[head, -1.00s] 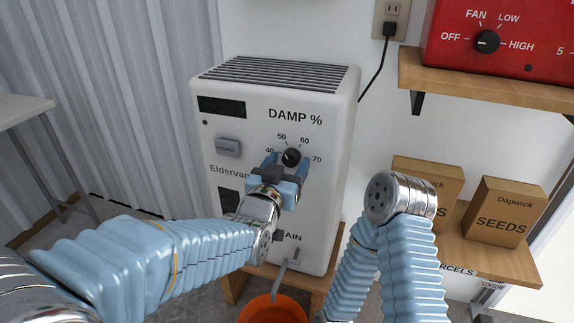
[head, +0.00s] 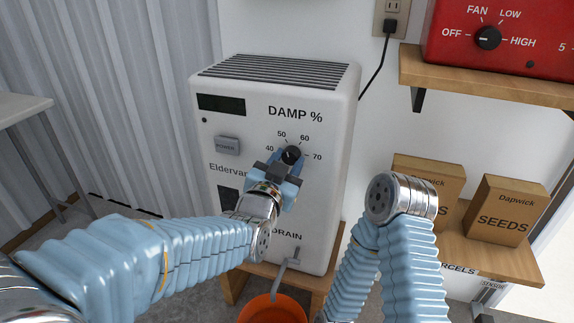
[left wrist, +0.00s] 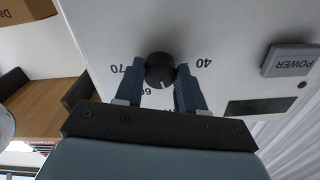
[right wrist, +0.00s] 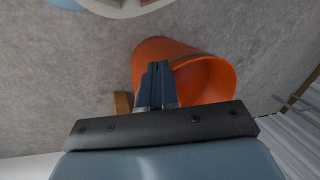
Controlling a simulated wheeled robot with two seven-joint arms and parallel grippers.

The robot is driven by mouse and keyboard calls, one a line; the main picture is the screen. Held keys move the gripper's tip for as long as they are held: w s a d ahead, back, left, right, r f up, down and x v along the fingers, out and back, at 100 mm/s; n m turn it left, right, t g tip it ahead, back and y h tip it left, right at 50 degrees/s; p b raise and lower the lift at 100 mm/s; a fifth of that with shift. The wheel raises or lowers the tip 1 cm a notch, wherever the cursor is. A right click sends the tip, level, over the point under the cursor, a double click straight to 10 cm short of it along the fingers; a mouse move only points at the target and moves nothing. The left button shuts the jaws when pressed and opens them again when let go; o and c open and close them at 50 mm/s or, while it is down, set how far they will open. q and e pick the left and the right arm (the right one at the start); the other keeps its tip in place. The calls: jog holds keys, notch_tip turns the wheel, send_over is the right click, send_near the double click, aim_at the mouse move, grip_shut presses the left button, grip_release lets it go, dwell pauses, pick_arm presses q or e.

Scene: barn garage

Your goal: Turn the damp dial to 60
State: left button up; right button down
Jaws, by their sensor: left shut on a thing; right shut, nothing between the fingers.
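The damp dial (head: 291,155) is a black round knob on the white dehumidifier's front (head: 260,140), below the words DAMP %, ringed by 40, 50, 60 and 70. My left gripper (head: 289,160) is shut on the dial, a blue finger on each side. In the left wrist view the dial (left wrist: 160,70) shows upside down between the fingers (left wrist: 160,82). Its white mark points between the hidden 50 and the partly covered 60, close to 60. My right gripper (right wrist: 153,72) is shut and empty in the right wrist view, in front of an orange bucket; the head view does not show it.
The orange bucket (head: 273,309) stands under the drain spout (head: 284,268). A POWER button (head: 227,146) is left of the dial. At right are a shelf (head: 490,80) with a red heater panel (head: 500,45) and a lower shelf with seed boxes (head: 505,212).

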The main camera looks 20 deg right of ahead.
pick_arm(q)
jog(key=m, duration=0.4)
jog(key=shift+m, duration=0.3)
jog(key=m, duration=0.4)
dwell(0.3)
jog(key=o, duration=1)
jog(key=shift+o, duration=0.2)
jog(key=shift+a, duration=0.1)
jog(key=v, duration=1.3)
jog(key=shift+s+a+p, duration=0.25)
jog(key=shift+s+p, duration=0.05)
jog(key=shift+p, duration=0.15)
